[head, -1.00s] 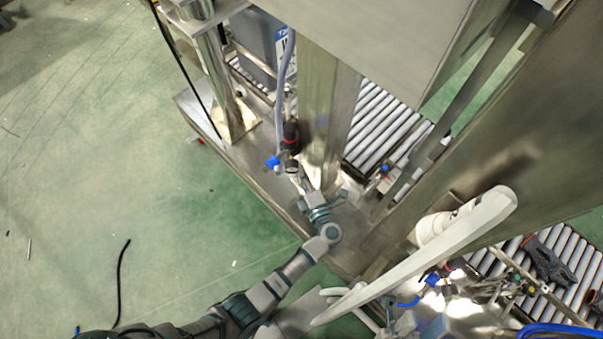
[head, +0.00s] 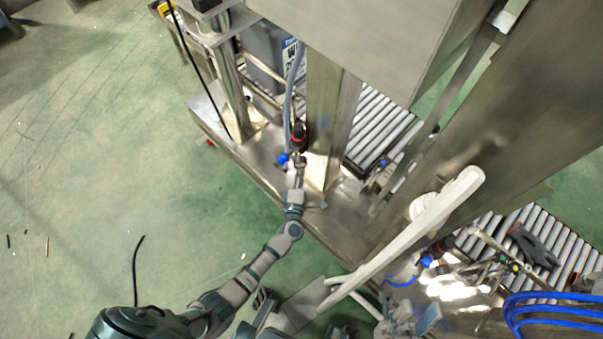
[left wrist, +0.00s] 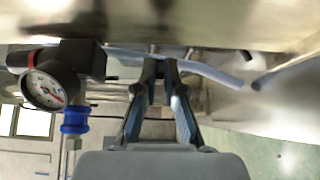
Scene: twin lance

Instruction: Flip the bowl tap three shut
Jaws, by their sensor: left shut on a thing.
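A dark air regulator (head: 299,135) with a blue fitting (head: 283,159) stands at the machine's post in the head view. The left wrist view shows a round gauge (left wrist: 43,90), a black body and a blue collar (left wrist: 75,120) left of the fingers. My left gripper (head: 299,172) reaches in beside the regulator. In the left wrist view its fingertips (left wrist: 160,64) are shut on a small part at the steel edge, mostly hidden. I cannot clearly tell the tap's lever or its position. My right gripper's fingers cannot be made out clearly.
A steel post (head: 328,115) stands just right of the left gripper. Roller tracks (head: 378,125) lie behind it. A long white bar (head: 410,240) crosses the lower right, near a second regulator (head: 440,247) and blue hoses (head: 550,310). Green floor (head: 90,150) is open at left.

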